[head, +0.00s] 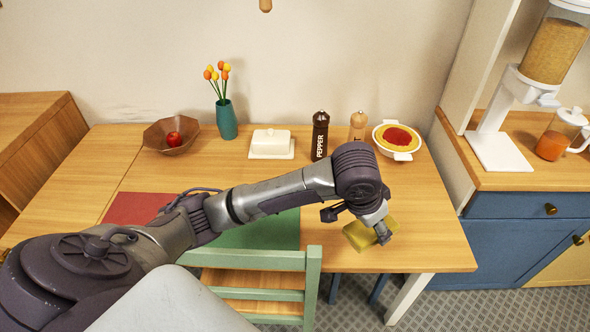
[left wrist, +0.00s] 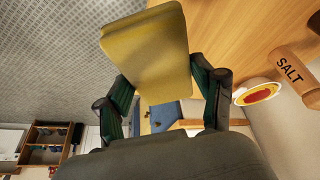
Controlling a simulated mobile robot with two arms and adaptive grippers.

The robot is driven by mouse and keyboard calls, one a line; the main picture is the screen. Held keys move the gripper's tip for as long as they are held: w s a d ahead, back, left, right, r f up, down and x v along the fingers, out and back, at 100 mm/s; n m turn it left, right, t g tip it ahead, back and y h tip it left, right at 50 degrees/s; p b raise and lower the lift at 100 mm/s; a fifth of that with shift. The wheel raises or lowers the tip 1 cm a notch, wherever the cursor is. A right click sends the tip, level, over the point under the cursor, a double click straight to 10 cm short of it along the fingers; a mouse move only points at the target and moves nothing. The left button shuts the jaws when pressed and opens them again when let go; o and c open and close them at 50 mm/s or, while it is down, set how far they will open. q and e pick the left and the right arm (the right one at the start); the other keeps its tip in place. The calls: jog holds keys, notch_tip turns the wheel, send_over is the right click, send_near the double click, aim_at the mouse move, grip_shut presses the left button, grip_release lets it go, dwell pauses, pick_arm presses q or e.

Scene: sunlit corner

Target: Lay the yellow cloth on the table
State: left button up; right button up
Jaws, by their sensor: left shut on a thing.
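The yellow cloth (head: 360,236) is a small folded pad. My left gripper (head: 381,230) is shut on it over the front right part of the wooden table (head: 425,225). I cannot tell from the head view whether the cloth touches the tabletop. In the left wrist view the cloth (left wrist: 148,50) sticks out between the two fingers (left wrist: 163,85), with the table (left wrist: 235,30) behind and to its right. My right gripper is not in view.
A pepper mill (head: 320,137), a salt mill (head: 357,126), a pie dish (head: 398,140) and a butter dish (head: 271,144) stand along the back. A vase (head: 226,120) and a fruit bowl (head: 172,137) are farther left. A green chair (head: 252,258) is at the front. The right tabletop is clear.

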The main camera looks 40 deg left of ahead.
pick_arm(q)
jog(key=w+d+f+m+b, duration=0.1)
jog(key=d+f+m, duration=0.15)
jog(key=f, duration=0.25)
jog(key=shift+n+h, duration=0.25)
jog(key=shift+h, duration=0.15)
jog(key=w+a+f, duration=0.2)
jog(key=w, duration=0.1)
jog(key=w+a+f, duration=0.2)
jog(key=w, duration=0.1)
jog(key=w+a+f, duration=0.2)
jog(key=w, duration=0.1)
jog(key=shift+w+a+f, duration=0.1)
jog(key=shift+f, duration=0.2)
jog(key=shift+w+f, duration=0.1)
jog(key=shift+f, duration=2)
jog(key=shift+f, duration=0.15)
jog(key=o, duration=1.1)
